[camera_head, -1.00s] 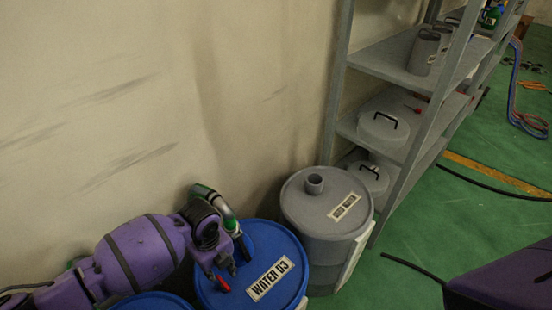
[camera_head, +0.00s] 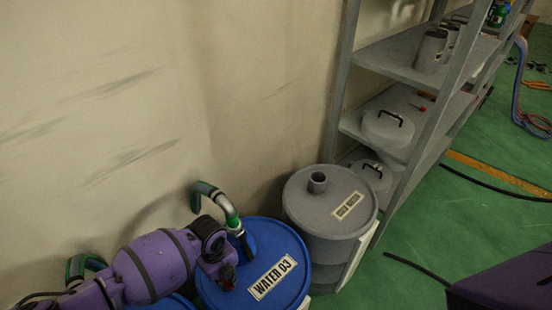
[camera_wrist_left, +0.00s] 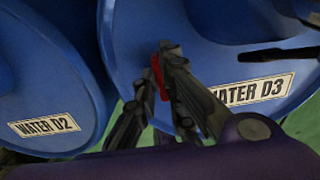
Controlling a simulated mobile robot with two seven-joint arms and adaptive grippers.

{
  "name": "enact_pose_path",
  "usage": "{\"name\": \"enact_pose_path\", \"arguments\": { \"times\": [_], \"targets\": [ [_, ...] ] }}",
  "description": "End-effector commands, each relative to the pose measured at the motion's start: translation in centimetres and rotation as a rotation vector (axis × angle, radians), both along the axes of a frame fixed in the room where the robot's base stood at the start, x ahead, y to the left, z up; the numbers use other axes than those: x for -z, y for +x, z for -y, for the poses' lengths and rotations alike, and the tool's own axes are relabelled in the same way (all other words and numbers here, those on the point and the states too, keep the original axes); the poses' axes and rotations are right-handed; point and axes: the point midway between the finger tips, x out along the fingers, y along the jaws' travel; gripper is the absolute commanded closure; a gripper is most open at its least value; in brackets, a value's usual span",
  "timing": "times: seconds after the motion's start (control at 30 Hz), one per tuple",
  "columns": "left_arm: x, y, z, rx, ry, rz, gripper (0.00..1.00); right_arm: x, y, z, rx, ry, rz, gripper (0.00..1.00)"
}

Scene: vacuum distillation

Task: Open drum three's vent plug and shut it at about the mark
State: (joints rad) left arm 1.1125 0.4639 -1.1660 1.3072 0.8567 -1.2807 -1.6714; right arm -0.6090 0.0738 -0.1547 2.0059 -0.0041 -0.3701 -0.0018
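Drum three is the blue drum labelled WATER D3 (camera_head: 288,250), at the bottom middle of the head view. It also shows in the left wrist view (camera_wrist_left: 225,60). A small red vent plug (camera_wrist_left: 160,77) stands over its lid near the rim. My left gripper (camera_head: 229,280) is low over the left part of this lid. In the wrist view its two dark fingers (camera_wrist_left: 162,72) close in on the red plug from both sides and appear shut on it. The gripper mostly hides the plug in the head view. I cannot make out a mark. My right gripper is out of view.
A curved pipe with a green end (camera_head: 222,203) rises from drum three beside my left wrist. The WATER D2 drum (camera_wrist_left: 40,95) is to the left. A grey drum (camera_head: 320,220) stands to the right, before a metal shelf (camera_head: 400,60).

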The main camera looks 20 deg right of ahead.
Motion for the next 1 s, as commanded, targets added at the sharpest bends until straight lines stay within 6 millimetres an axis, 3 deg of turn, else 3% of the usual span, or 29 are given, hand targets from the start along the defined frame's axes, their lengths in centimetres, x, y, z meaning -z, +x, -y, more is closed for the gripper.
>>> {"name": "enact_pose_path", "arguments": {
  "times": [0.47,1.0],
  "targets": [
    [-0.1,0.0,0.0,-0.047,0.0,0.0,1.0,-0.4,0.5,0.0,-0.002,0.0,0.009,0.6],
    [-0.3,-0.1,-0.3,-0.472,-0.001,0.002,1.0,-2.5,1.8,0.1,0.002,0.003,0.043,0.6]
  ]
}}
